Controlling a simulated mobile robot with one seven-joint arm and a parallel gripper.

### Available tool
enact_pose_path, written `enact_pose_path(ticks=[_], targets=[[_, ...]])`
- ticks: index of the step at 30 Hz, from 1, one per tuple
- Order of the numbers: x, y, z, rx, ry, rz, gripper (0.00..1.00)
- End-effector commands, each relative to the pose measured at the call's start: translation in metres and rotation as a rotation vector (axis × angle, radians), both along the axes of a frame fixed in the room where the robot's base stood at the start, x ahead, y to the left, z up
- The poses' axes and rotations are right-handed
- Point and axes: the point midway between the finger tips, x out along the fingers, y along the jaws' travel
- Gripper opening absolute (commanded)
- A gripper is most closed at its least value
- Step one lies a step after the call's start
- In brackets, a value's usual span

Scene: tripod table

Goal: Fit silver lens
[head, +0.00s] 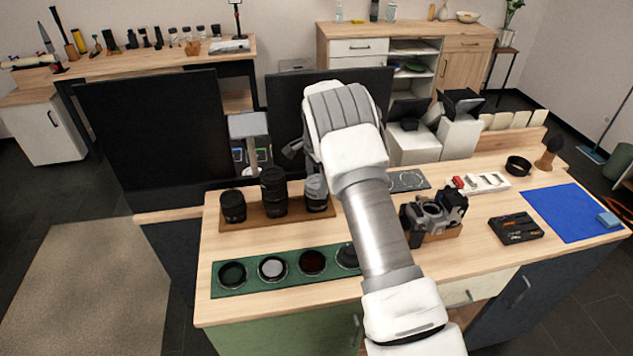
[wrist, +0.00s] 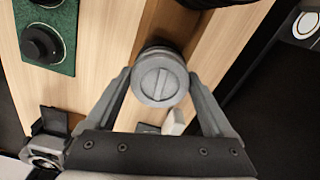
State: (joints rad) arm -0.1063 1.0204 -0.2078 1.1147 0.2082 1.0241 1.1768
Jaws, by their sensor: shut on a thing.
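The silver lens (head: 316,188) stands upright at the right end of a wooden rack (head: 240,222) in the head view. In the wrist view the silver lens (wrist: 160,84) is seen from above, a grey round cap with a bar across it. My gripper (wrist: 161,78) is shut on it, one finger on each side. In the head view my arm hides most of the gripper. I cannot tell whether the lens base still touches the rack. A silver-and-black camera (head: 430,216) sits on a wooden stand to the right, partly behind my arm.
Two black lenses (head: 233,206) (head: 273,192) stand on the rack to the left. A green mat (head: 222,288) with several round filters lies in front. A black tray (head: 516,228) and blue mat (head: 566,208) lie at right. Dark monitors (head: 152,140) stand behind the table.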

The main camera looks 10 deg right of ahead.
Motion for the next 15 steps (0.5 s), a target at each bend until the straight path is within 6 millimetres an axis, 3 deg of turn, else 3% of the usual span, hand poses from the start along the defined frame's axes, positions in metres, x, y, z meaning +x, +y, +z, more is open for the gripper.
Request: enact_pose_path(ticks=[15], targets=[[-0.0033,0.0002,-0.0061,0.000,0.011,-0.161,0.24]])
